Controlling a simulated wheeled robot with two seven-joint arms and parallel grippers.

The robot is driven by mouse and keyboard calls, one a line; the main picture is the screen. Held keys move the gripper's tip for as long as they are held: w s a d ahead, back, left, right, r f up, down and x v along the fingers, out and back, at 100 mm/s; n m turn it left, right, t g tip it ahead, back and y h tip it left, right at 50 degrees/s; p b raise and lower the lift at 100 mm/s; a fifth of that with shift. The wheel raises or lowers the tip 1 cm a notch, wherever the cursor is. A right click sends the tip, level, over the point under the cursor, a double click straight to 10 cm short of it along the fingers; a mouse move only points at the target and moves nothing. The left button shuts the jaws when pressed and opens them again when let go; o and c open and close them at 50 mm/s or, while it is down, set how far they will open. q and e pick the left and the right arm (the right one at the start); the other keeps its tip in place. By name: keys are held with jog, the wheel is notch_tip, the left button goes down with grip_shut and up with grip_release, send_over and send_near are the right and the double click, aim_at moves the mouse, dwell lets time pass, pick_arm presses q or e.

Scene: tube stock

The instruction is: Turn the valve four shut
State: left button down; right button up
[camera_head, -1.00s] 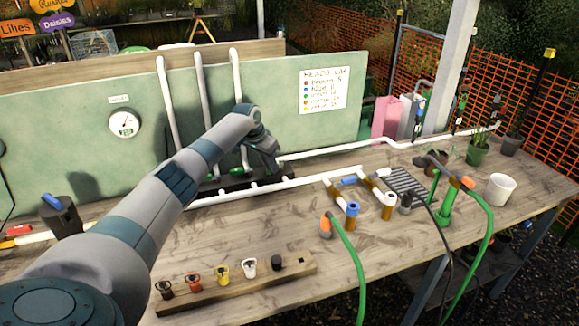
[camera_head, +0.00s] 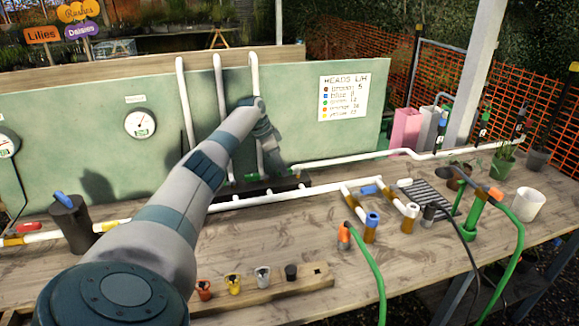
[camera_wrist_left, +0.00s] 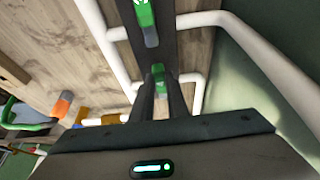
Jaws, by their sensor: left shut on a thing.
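A dark valve manifold (camera_head: 262,187) lies on the bench at the foot of the white upright pipes. My left gripper (camera_head: 277,168) reaches down to its right end, partly hidden by its own wrist. In the left wrist view the two dark fingers (camera_wrist_left: 160,98) are closed around a green valve handle (camera_wrist_left: 158,72). A second green handle (camera_wrist_left: 145,18) stands on the manifold farther up that view, apart from the fingers. Another green handle (camera_head: 250,178) shows beside the gripper in the head view. I cannot read which valve number is held. My right gripper is not in view.
A pressure gauge (camera_head: 140,124) and a colour list (camera_head: 343,96) are on the green backboard. White pipe (camera_head: 320,188) runs along the bench. Hose fittings (camera_head: 372,222) and a drain grate (camera_head: 431,196) lie to the right. A wooden rack (camera_head: 290,284) of coloured caps is in front.

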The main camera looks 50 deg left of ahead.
pick_arm(q)
jog(key=shift+r, duration=0.1)
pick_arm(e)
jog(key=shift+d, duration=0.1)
pick_arm(q)
jog(key=c, duration=1.7)
grip_release()
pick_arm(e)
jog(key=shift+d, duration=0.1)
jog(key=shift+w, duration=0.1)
